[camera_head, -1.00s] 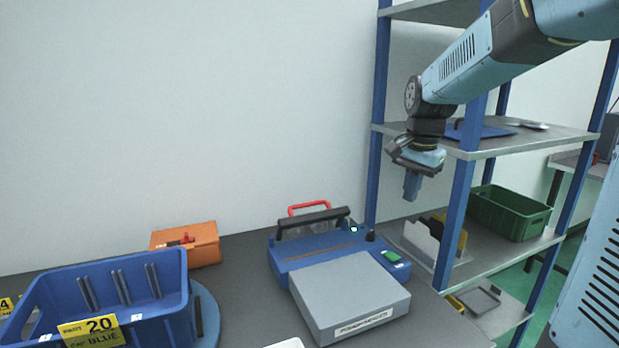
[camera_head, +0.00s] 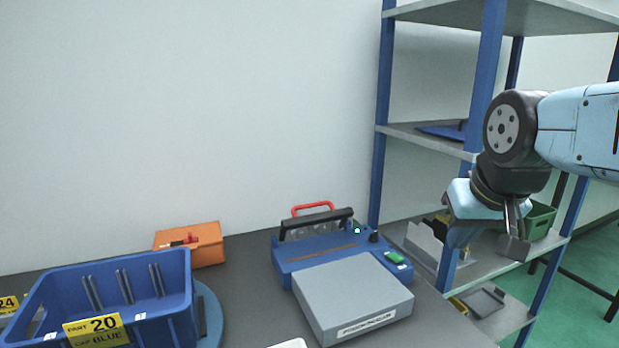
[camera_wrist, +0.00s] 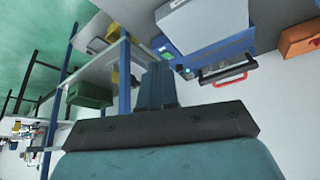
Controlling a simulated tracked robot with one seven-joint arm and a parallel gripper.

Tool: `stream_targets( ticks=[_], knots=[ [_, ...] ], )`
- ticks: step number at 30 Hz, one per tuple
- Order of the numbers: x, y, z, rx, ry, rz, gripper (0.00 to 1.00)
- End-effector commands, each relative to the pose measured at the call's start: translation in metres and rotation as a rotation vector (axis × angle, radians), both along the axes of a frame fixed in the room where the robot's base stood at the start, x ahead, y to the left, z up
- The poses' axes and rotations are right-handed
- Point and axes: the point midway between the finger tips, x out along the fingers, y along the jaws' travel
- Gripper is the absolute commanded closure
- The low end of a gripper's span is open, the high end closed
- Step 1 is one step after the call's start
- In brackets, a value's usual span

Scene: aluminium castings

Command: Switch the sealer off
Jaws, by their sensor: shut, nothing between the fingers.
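The sealer (camera_head: 330,250) is a blue machine at the back right of the dark bench, with a black bar, a red handle behind it and a grey box-shaped part in front. A green switch (camera_head: 395,257) and a black knob sit on its right side, with a small lit cyan dot (camera_head: 357,231) near the bar. My gripper (camera_head: 513,247) is shut and empty, to the right of the sealer and apart from it, in front of the shelf. In the wrist view the sealer (camera_wrist: 195,35) shows at the top, beyond my gripper fingers (camera_wrist: 157,83).
A blue shelf rack (camera_head: 378,160) stands right of the bench, close to my arm. It holds a green crate (camera_head: 541,218) and grey holders. A blue bin (camera_head: 150,300) and an orange box (camera_head: 208,252) are at left. The air above the bench is clear.

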Motion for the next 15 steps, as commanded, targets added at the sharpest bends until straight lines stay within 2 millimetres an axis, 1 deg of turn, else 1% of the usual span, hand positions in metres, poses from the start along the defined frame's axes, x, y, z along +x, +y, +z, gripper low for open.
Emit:
stream_targets(
  ticks=[2,5,7,11,15],
  knots=[
    [-0.005,0.000,-0.001,-0.012,-0.011,0.018,0.98],
    [-0.006,0.000,-0.002,-0.019,-0.011,0.033,0.89],
    [-0.001,0.000,-0.001,-0.019,-0.003,0.044,0.82],
    [0.018,-0.001,0.003,-0.016,0.032,0.070,0.69],
    [0.048,-0.002,0.007,-0.014,0.081,0.109,0.56]
  ],
)
